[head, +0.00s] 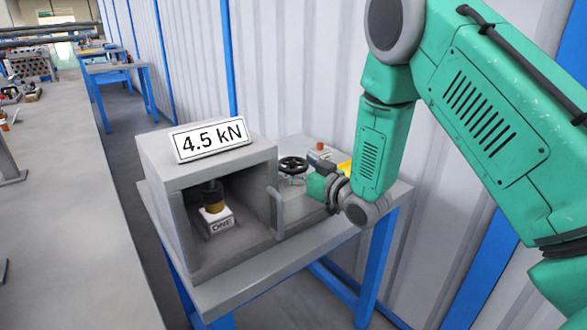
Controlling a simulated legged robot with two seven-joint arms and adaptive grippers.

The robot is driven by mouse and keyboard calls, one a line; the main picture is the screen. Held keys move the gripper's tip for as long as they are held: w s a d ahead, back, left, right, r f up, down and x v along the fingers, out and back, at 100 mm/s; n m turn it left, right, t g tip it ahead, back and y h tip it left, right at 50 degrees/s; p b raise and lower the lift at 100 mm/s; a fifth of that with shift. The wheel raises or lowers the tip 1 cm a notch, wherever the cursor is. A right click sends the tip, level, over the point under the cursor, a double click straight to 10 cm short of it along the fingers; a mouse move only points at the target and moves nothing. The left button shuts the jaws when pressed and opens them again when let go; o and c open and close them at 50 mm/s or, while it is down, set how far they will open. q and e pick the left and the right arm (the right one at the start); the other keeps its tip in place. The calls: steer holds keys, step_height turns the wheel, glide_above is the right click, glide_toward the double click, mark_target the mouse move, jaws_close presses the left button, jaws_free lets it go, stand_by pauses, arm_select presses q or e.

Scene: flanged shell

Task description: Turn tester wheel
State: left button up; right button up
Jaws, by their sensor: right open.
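The tester wheel (293,165) is a small black spoked handwheel on the table, just right of the grey tester box (208,165). The box has a "4.5 kN" sign (208,139) on top and an open front. Inside it a dark and brass-coloured cylinder (213,200) stands above a white block marked "ONE" (216,220). My right gripper (319,187) is low over the table, to the right of and nearer than the wheel. It is open and looks apart from the wheel; its fingertips are small and partly hidden. My left gripper is out of view.
A grey handle (276,210) stands at the box's right front edge. A small box with a red button (319,151) and a yellow item (345,168) are behind my gripper. A corrugated wall (290,60) closes the back. A long grey bench (60,200) runs at left.

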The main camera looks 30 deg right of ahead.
steer(key=shift+c, duration=0.4)
steer(key=c, duration=1.1)
steer(key=shift+o, duration=0.2)
steer(key=shift+d+r+n+y+p, duration=0.1)
steer(key=shift+n+y+p, duration=0.45)
steer(key=shift+y, duration=0.35)
steer(key=shift+n+g+y, duration=0.4)
steer(key=shift+n+y, duration=0.05)
steer(key=shift+y, duration=0.15)
steer(key=o, duration=1.1)
steer(key=shift+o, duration=0.2)
steer(key=shift+s, duration=0.1)
